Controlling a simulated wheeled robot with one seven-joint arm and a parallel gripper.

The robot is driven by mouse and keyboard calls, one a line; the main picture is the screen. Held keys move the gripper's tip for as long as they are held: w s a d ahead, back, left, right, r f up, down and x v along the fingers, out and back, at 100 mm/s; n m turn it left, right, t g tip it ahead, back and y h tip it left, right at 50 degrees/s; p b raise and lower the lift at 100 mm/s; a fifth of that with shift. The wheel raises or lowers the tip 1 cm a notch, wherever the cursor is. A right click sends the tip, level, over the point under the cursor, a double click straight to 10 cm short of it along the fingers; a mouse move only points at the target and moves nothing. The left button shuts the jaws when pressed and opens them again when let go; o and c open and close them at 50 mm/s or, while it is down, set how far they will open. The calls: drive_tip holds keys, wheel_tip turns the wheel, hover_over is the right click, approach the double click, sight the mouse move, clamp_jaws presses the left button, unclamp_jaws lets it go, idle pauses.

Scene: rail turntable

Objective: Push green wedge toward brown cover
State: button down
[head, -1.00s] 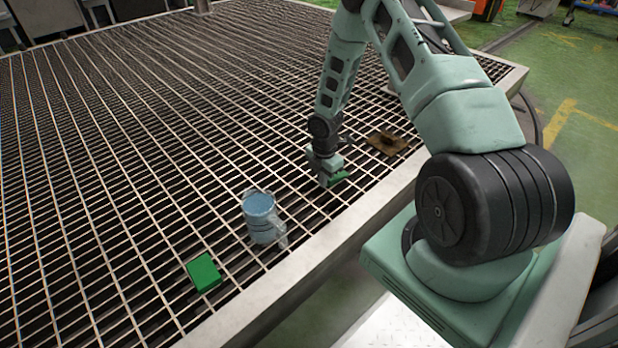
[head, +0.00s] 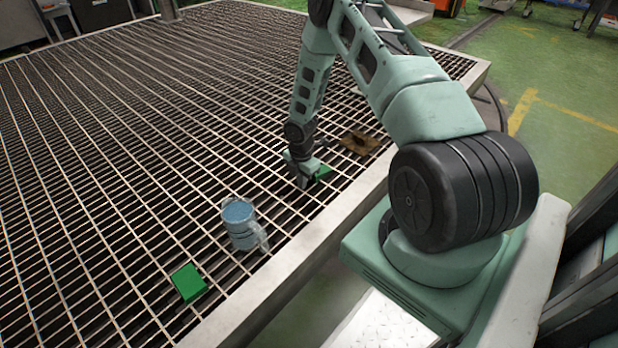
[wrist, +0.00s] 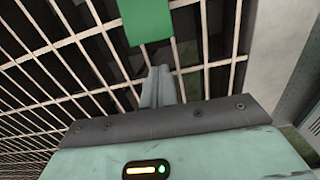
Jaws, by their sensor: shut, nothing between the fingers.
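The green wedge (head: 323,172) lies on the metal grating near its right edge, partly hidden behind my gripper in the head view. The brown cover (head: 359,143) lies flat on the grating beyond the wedge, up and to the right, with a gap between them. My gripper (head: 303,183) is shut and empty, pointing down close to the near left side of the wedge. In the wrist view the wedge (wrist: 147,20) is at the top, just ahead of the closed fingertips (wrist: 160,72). I cannot tell whether they touch.
A translucent blue mug (head: 240,225) stands on the grating nearer to me, and a separate green block (head: 188,283) lies below and left of it. A pale raised rim (head: 290,262) edges the grating. The grating left of my gripper is clear.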

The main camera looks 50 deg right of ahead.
wheel_tip(320, 180, up, 10)
drive_tip(key=p, duration=0.3)
drive_tip(key=shift+a, duration=0.35)
drive_tip(key=s+a+r+m, duration=0.2)
drive_tip(key=a+r, duration=0.7)
drive_tip(key=a, duration=0.2)
drive_tip(key=s+a+r+m, duration=0.1)
drive_tip(key=a+r+m, duration=0.2)
drive_tip(key=a+r, duration=0.75)
drive_tip(key=s+a+r+m, duration=0.25)
drive_tip(key=s+a, duration=0.25)
drive_tip(key=s, duration=0.3)
drive_tip(key=s+a+r+m+p, duration=0.1)
drive_tip(key=s+a+r, duration=0.35)
drive_tip(key=s, duration=0.25)
drive_tip(key=s+a+r+m, duration=0.25)
drive_tip(key=s+a, duration=0.25)
drive_tip(key=s, duration=0.3)
wheel_tip(320, 180, up, 24)
drive_tip(key=p, duration=2.3)
drive_tip(key=shift+w+d+n+y, duration=0.15)
drive_tip(key=shift+n+y, duration=0.15)
